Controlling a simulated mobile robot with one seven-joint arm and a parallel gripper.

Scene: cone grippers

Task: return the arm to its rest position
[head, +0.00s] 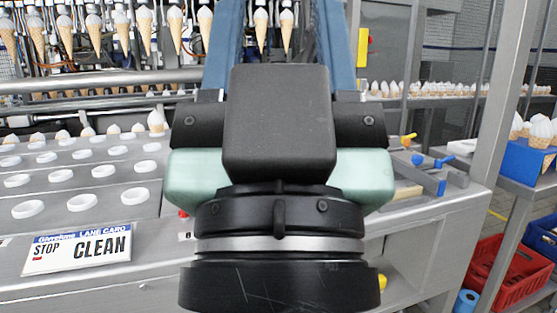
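My gripper (278,30) fills the middle of the head view, seen from behind. Its black wrist is at the bottom, with a black box and pale green housing above. Two blue fingers run up to the top edge of the picture, where their tips are cut off. They stand wide apart, and I see nothing held between them. Cones on the machine behind show through the gap. The arm links below the wrist are out of the picture.
A metal machine tray with white ring holders (104,171) lies left, with a STOP CLEAN sign (78,249) at its front. Hanging cones (142,31) line the back. At right are a steel post (517,90), a blue box (524,165) of cones and a red crate (505,270).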

